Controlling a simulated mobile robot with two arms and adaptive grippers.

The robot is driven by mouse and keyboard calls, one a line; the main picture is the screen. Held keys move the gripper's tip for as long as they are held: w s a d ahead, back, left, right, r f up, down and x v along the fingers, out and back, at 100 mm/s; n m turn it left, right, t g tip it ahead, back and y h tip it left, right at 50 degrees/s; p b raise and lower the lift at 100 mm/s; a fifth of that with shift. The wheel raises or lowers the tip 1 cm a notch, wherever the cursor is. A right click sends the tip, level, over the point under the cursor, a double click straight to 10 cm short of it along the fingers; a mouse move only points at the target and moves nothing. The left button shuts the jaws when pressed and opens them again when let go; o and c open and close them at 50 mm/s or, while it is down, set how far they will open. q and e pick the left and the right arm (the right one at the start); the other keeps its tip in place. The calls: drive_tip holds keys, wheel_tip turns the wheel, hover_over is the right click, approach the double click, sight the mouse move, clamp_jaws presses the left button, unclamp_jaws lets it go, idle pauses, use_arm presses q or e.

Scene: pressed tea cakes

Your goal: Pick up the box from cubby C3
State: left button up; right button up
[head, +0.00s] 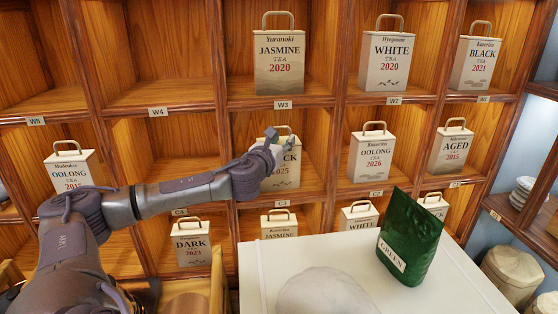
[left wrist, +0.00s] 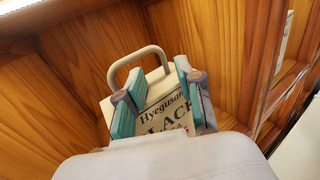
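My left gripper (head: 273,142) is at the upper front of this box. In the left wrist view my left gripper (left wrist: 160,80) is open, with one teal-padded finger on each side of the box's upper part. I cannot tell whether the pads touch it. My right gripper is not in view.
Wooden cubby walls close in around the box. An oolong box (head: 371,156) stands one cubby to the right; the cubby to the left looks empty. A white table (head: 258,271) below holds a green pouch (head: 409,238) and a pale rounded object (head: 325,292).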

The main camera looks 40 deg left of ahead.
sight(290, 133)
use_arm(q)
drive_tip(key=x, duration=0.1)
drive_tip(key=p+x, duration=0.1)
drive_tip(key=x, duration=0.1)
drive_tip(key=p+x, duration=0.1)
drive_tip(key=x, duration=0.1)
drive_tip(key=shift+d+r, duration=0.25)
drive_tip(key=shift+d, duration=0.1)
drive_tip(key=shift+w+a+f, duration=0.1)
drive_tip(key=shift+w, duration=0.1)
drive_tip(key=shift+s, duration=0.1)
drive_tip(key=shift+c, duration=1.1)
clamp_jaws()
